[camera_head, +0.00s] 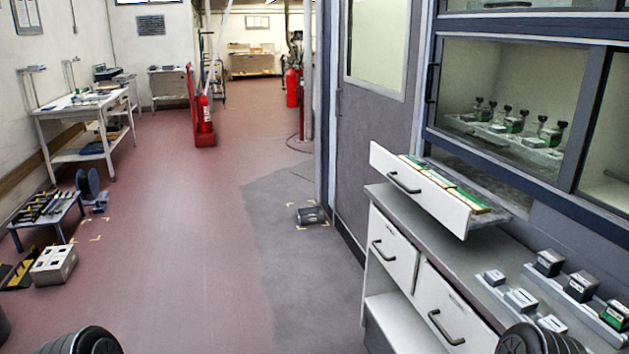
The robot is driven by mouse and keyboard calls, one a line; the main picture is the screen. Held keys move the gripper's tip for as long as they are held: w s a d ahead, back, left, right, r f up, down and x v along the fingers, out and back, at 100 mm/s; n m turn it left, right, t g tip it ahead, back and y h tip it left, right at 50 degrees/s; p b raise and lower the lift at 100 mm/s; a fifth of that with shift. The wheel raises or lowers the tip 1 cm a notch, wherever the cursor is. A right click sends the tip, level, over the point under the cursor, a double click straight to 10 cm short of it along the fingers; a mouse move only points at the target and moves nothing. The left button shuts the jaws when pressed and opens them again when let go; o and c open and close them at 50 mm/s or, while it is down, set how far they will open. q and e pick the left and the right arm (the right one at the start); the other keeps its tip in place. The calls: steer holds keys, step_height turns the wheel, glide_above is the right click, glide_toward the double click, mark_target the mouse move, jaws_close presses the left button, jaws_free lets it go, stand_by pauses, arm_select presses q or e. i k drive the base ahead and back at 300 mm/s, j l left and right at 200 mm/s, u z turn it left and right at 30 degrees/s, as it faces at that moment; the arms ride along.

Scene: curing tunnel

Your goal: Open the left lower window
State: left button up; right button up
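The left lower window (480,75) is a wide pane in a blue-grey frame on the cabinet at the right. A dark vertical handle (432,83) is on its left edge. Behind it, several small bottles (515,122) stand on a light tray. The window looks closed, but clear glass makes this hard to tell. Neither of my grippers is in view. Only dark rounded parts of my arms show at the bottom left and bottom right edges.
Below the window, an open white drawer (425,195) sticks out above a grey counter (465,262) holding several small boxes (548,262). A right lower window (608,140) adjoins. A dark box (311,215) lies on the floor. The middle floor is clear.

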mark_target(598, 54)
steer(key=i+j+u, duration=0.15)
steer(key=i, duration=0.7)
steer(key=i+j+u, duration=0.15)
steer(key=i, duration=0.65)
steer(key=i+j+z, duration=0.1)
steer(key=i+z, duration=0.35)
steer(key=i+j+z, duration=0.15)
steer(key=z, duration=0.3)
steer(key=i+j+z, duration=0.65)
steer(key=j+z, duration=0.25)
steer(key=i+j+z, duration=0.15)
steer(key=j+z, duration=0.25)
steer(key=i+j+z, duration=0.1)
steer(key=j+z, duration=0.35)
